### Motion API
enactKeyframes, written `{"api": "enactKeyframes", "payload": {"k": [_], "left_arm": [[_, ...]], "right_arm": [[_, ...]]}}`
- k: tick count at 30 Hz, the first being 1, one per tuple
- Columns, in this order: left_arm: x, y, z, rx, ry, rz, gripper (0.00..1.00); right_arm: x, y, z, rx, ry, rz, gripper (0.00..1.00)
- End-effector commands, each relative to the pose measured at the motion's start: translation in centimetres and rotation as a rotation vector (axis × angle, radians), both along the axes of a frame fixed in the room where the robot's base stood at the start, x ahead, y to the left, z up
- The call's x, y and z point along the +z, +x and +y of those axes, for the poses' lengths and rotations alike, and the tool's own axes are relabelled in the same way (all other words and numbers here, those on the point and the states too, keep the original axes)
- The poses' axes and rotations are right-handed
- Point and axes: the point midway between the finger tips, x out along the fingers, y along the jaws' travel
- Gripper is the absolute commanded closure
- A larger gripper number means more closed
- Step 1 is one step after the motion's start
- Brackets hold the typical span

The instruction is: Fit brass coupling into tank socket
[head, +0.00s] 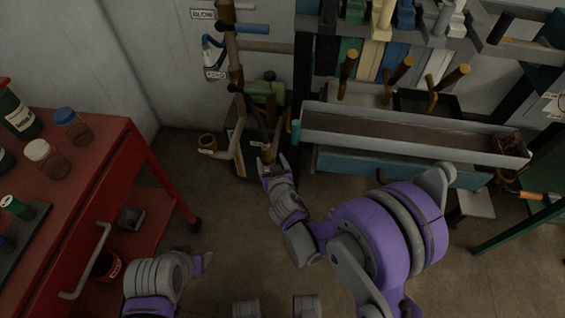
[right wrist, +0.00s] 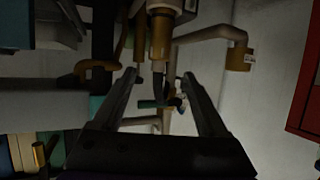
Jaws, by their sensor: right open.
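A brass cylinder (head: 268,154), which looks like the coupling, stands at the lower end of a dark rod or hose in front of the dark tank (head: 241,134). It also shows in the right wrist view (right wrist: 160,40), with a narrower dark end. My right gripper (head: 266,167) is open, its two fingers either side of the brass cylinder's line; I cannot tell whether they touch it. A brass cup-like fitting (head: 207,142) with a label, perhaps the socket, sits on a side pipe left of the tank. My left gripper (head: 203,262) is low at left; its jaws are unclear.
A red cart (head: 100,175) with jars stands at the left. A long grey trough (head: 400,133) runs along the right, below upright coloured panels and brass handles. Pipes (head: 232,45) rise above the tank. The floor between cart and tank is clear.

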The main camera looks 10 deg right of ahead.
Motion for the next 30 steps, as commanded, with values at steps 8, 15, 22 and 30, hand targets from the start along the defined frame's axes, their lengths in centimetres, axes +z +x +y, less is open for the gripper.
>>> {"api": "enactKeyframes", "payload": {"k": [8, 15, 22, 30], "left_arm": [[0.0, 0.0, 0.0, 0.0, 0.0, 0.0, 0.38], [0.0, 0.0, 0.0, 0.0, 0.0, 0.0, 0.38], [0.0, 0.0, 0.0, 0.0, 0.0, 0.0, 0.38], [0.0, 0.0, 0.0, 0.0, 0.0, 0.0, 0.38]], "right_arm": [[0.5, -0.4, -0.9, -0.015, -0.008, 0.014, 0.24], [4.0, -4.2, -7.7, -0.131, -0.061, 0.172, 0.24], [6.2, -12.8, -13.7, -0.202, -0.095, 0.408, 0.24], [6.3, -24.2, -15.9, -0.173, -0.076, 0.663, 0.24]]}}
